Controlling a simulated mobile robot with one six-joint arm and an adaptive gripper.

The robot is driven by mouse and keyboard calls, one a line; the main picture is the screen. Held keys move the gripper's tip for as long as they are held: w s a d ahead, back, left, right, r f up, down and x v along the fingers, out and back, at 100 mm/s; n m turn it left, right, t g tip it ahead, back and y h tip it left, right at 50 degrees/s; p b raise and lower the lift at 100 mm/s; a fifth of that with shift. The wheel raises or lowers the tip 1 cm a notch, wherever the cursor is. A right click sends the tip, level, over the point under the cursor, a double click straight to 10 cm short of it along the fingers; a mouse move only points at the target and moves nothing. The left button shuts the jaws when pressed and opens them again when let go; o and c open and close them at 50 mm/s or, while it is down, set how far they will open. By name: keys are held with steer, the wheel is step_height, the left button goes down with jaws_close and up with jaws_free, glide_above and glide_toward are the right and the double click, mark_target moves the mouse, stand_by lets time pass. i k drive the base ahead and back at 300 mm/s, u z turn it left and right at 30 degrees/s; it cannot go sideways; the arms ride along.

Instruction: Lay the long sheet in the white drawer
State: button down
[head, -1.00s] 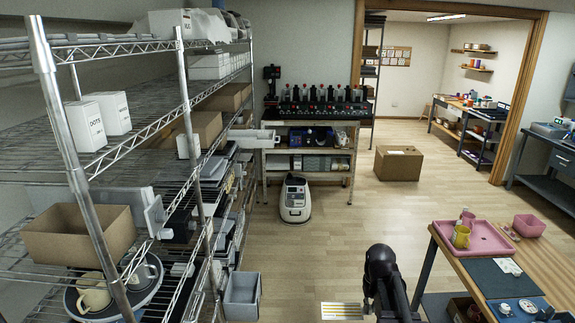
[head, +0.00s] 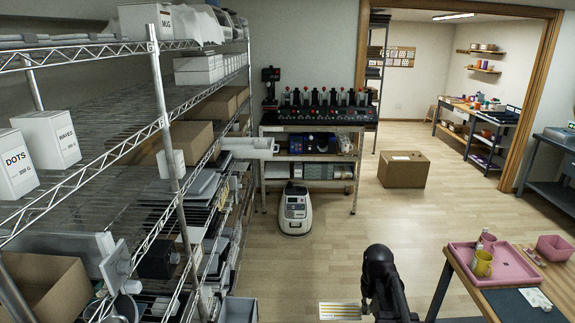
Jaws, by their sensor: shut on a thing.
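The long sheet (head: 341,311) is pale with yellow stripes and shows at the bottom centre of the head view, just left of my dark arm. My gripper (head: 367,306) is shut on the sheet at its right end; the fingertips are hard to make out. The sheet is held over the wooden floor. A white drawer (head: 250,148) sticks out to the right from the wire rack, farther ahead and to the left of my gripper. The inside of the drawer is hard to see from here.
The wire rack (head: 165,100) with boxes and bins fills the left. A grey bin (head: 238,311) juts out low. A robot vacuum-like machine (head: 295,210) stands before the press bench (head: 320,128). A cardboard box (head: 404,170) is on the floor. A table with a pink tray (head: 505,270) is at right.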

mark_target(247, 147)
steer(key=u, duration=0.05)
steer(key=i, duration=2.7)
steer(key=u, duration=0.65)
steer(key=i, duration=0.4)
steer(key=z, duration=0.1)
